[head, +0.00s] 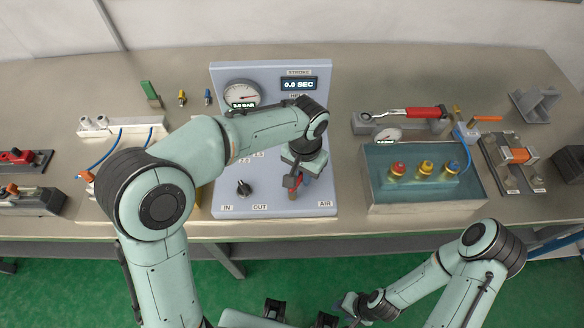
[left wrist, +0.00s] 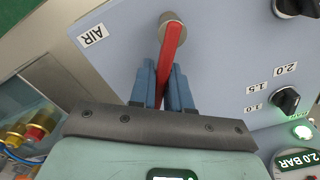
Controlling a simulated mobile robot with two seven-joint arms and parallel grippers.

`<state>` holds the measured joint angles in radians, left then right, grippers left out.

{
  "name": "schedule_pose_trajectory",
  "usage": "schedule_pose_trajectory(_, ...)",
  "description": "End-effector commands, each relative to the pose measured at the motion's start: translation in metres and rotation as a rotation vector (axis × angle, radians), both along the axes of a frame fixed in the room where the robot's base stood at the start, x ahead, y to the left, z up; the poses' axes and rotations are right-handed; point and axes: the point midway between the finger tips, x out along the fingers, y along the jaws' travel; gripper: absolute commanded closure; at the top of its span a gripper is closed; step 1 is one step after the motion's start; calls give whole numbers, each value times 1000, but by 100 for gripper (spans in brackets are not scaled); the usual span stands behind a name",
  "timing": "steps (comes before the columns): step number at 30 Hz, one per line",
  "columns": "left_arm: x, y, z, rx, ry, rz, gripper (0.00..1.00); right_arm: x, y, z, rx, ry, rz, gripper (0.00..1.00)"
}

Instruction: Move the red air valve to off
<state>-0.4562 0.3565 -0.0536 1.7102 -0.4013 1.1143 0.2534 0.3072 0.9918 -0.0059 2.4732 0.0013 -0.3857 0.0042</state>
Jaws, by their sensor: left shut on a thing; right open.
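The red air valve lever (left wrist: 172,45) sits on a round metal pivot on the grey panel (head: 275,206), near the AIR label (head: 324,204). In the left wrist view the lever runs from the pivot down between the blue fingers of my left gripper (left wrist: 164,85). The fingers are shut on it. In the head view my left gripper (head: 293,186) is at the panel's lower right and mostly hides the valve. My right gripper (head: 347,303) is open, low in front of the bench and away from the panel.
The panel also has a black knob (head: 244,188), a gauge (head: 242,94) and a display reading 0.0 SEC (head: 298,85). Right of it stands a blue-green tray (head: 425,205) with colored fittings. A red-handled wrench (head: 405,113) lies behind. Left are white blocks (head: 100,124) with blue tubes.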

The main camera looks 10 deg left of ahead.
Motion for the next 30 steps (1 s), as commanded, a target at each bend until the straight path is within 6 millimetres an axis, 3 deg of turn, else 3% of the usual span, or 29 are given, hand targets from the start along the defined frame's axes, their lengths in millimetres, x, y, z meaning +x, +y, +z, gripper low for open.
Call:
schedule_pose_trajectory(10,0,-3,0,-1,-2,-50,100,1,0,2,0,-1,0,57)
schedule_pose_trajectory(18,-7,-14,1,-1,0,-331,100,8,0,12,0,-9,0,57)
schedule_pose_trajectory(27,-8,-15,0,-1,-2,-356,100,7,0,11,1,-8,0,57)
schedule_pose_trajectory(30,-11,-18,1,-2,-2,-439,100,9,0,14,-1,-11,0,57)
